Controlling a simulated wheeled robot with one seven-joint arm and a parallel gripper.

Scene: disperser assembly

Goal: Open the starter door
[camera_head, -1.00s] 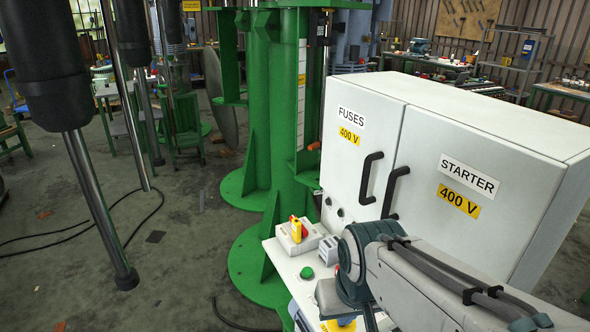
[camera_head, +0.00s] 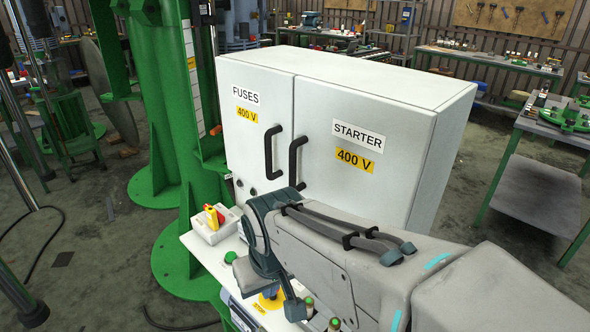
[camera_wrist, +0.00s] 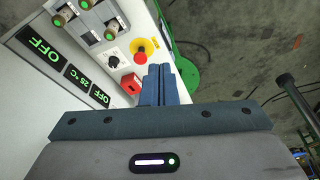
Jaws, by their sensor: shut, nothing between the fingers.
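The starter door (camera_head: 365,185) is the right door of a white cabinet, labelled STARTER and 400 V. It looks closed, flush with the left door. Its black handle (camera_head: 297,165) stands upright along the door's left edge. In the head view my arm lies in front of the cabinet's lower part and hides the bottom of the starter door. In the wrist view my gripper (camera_wrist: 157,85) has its blue fingers shut together and empty. They point toward a control panel (camera_wrist: 115,70), apart from the handle, which is not in the wrist view.
The fuses door (camera_head: 250,150) with its own black handle (camera_head: 270,152) adjoins on the left. Below are a red and yellow switch (camera_head: 213,217), a red emergency button (camera_wrist: 138,57) and indicator knobs. A green column (camera_head: 165,130) stands left of the cabinet.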

